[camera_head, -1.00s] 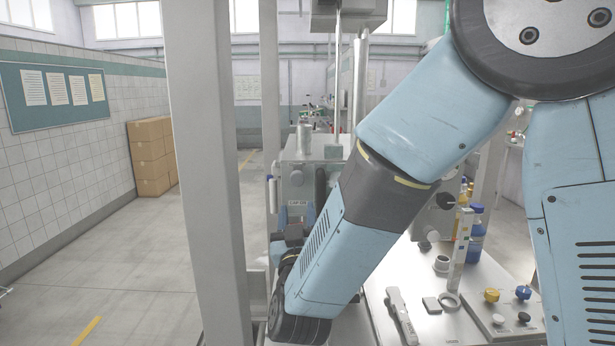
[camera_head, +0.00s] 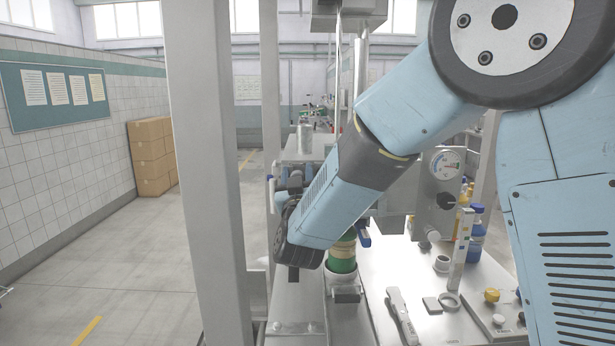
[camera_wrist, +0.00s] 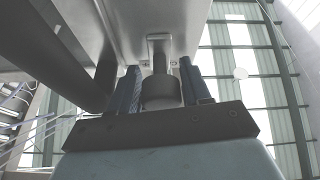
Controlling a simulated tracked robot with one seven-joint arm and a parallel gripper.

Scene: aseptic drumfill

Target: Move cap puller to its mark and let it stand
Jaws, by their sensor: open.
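My gripper (camera_wrist: 160,88) is open in the wrist view, with one dark finger on each side of a grey round-ended piece (camera_wrist: 160,92). That piece sits below a bracket on a large grey metal body. I cannot tell whether the fingers touch it, or whether it is the cap puller. In the head view my forearm slants down to the left and its wrist covers much of the work area, so the fingers are not clear there. A pale long-handled tool (camera_head: 402,315) lies on the bench at the right. No mark can be made out.
The steel bench (camera_head: 385,255) holds a dark pad (camera_head: 432,305), a ring (camera_head: 449,301), a blue bottle (camera_head: 476,230) and a gauge (camera_head: 445,165). A green-banded cylinder (camera_head: 343,255) stands beside my wrist. A tall grey post (camera_head: 207,160) rises at the left.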

